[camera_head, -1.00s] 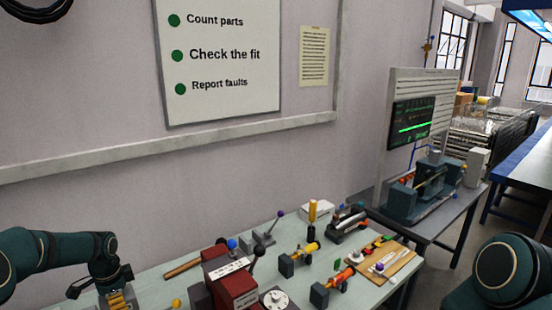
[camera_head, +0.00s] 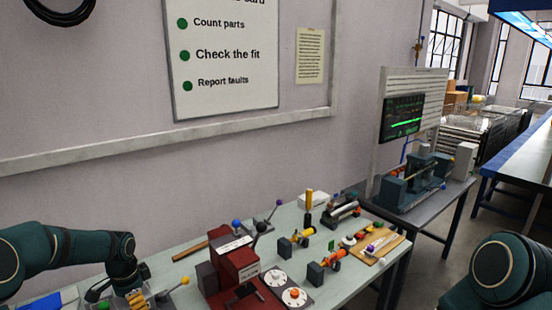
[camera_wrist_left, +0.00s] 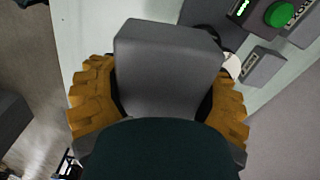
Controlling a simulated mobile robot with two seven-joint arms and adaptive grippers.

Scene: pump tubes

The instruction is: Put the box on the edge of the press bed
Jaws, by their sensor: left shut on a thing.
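A grey box (camera_wrist_left: 170,70) fills the middle of the left wrist view, between the orange padded fingers of my left gripper (camera_wrist_left: 160,100), which is shut on it. In the head view my left gripper (camera_head: 136,300) is low at the left, over the near left part of the bench; the box cannot be made out there. A red machine (camera_head: 237,270) with a white label and knobbed levers, seemingly the press, stands to the right of the gripper. My right gripper is out of view.
The pale green bench (camera_head: 190,262) also carries a two-dial panel (camera_head: 285,287), several small clamped tube fixtures and a wooden board (camera_head: 378,248) with parts. In the left wrist view a green button (camera_wrist_left: 279,14) sits near the box. A wall stands behind the bench.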

